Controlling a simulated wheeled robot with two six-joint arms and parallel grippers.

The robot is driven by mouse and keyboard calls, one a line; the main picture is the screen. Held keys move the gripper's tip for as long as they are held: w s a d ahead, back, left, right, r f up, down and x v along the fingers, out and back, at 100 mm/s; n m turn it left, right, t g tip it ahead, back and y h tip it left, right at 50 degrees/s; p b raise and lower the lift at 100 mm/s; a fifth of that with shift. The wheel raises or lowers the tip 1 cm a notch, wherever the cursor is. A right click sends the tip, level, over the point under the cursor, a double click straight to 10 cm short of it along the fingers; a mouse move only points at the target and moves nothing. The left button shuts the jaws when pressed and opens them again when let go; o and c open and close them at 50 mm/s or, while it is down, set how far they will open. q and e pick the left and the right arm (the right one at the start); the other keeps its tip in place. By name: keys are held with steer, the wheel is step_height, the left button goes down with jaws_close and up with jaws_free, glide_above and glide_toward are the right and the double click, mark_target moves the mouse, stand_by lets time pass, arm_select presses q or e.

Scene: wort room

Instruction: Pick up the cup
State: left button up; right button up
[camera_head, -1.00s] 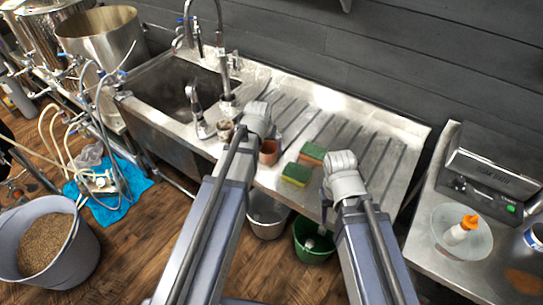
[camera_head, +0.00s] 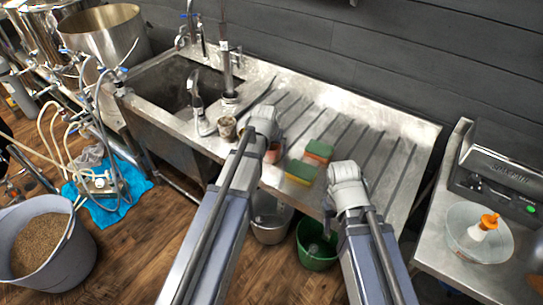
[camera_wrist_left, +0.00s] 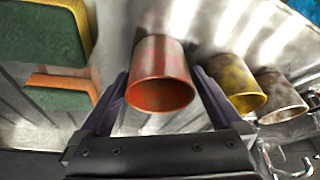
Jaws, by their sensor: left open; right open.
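A reddish-brown cup (camera_head: 273,153) stands on the ribbed steel drainboard, partly hidden by my left arm. In the left wrist view the same red cup (camera_wrist_left: 162,72) is between the two spread fingers of my left gripper (camera_wrist_left: 160,76), with gaps at its sides. A yellow cup (camera_wrist_left: 236,85) and a worn whitish cup (camera_wrist_left: 282,97) are to its right. The whitish cup also shows in the head view (camera_head: 227,129); the yellow one is hidden there. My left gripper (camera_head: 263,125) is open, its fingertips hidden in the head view. My right gripper (camera_head: 347,182) is open and empty over the drainboard's front part.
A sink with taps (camera_head: 197,96) is at the left. A green bucket (camera_head: 317,250) is below the front edge. The drainboard's back is clear.

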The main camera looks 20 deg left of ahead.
arm_select(q)
steer(key=shift+r, duration=0.1)
steer(key=shift+c, duration=0.4)
steer(key=c, duration=1)
steer(key=shift+r, duration=0.15)
step_height(320, 180, up, 10)
steer(key=p, duration=1)
steer(key=shift+a+f, duration=0.1)
steer(key=shift+f, duration=0.1)
